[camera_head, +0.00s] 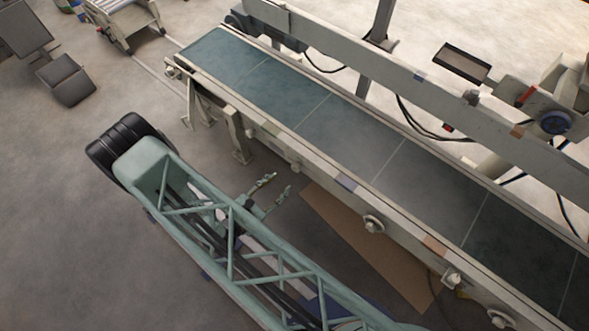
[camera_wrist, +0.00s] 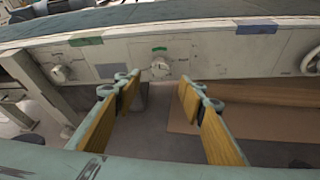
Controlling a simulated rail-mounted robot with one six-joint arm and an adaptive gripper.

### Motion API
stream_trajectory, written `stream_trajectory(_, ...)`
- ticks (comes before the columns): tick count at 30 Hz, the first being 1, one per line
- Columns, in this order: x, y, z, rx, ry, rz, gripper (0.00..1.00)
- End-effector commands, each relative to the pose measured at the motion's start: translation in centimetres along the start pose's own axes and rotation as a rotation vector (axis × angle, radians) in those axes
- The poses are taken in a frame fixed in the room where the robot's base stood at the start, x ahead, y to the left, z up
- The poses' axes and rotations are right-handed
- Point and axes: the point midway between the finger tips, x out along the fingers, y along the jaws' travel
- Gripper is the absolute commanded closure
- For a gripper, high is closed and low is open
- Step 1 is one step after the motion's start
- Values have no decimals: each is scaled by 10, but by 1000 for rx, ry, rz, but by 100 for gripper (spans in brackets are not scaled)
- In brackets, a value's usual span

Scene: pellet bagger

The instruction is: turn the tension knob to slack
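A small pale round knob (camera_wrist: 160,67) sits on the cream side rail of the conveyor, in the middle of the wrist view. A green mark is above it and a small dark mark is to its right. Which knob is the tension knob, and its setting, I cannot read. My gripper (camera_wrist: 158,84) is open, with its two yellow-padded fingers apart below and to either side of this knob, and nothing between them. In the head view my gripper (camera_head: 274,189) is in front of the conveyor's near side, apart from the rail.
Other round knobs are on the same rail, one at the left (camera_wrist: 60,73) and one at the right edge (camera_wrist: 312,62) of the wrist view. The conveyor belt (camera_head: 345,135) runs above the rail. A conveyor leg (camera_head: 238,138) stands left of my gripper. Brown cardboard (camera_head: 370,250) lies below.

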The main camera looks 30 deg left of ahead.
Motion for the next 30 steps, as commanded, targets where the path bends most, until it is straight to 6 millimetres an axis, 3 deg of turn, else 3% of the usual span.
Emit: stream_trajectory(30, 99, -1, -1, 1, 0, -2, 63)
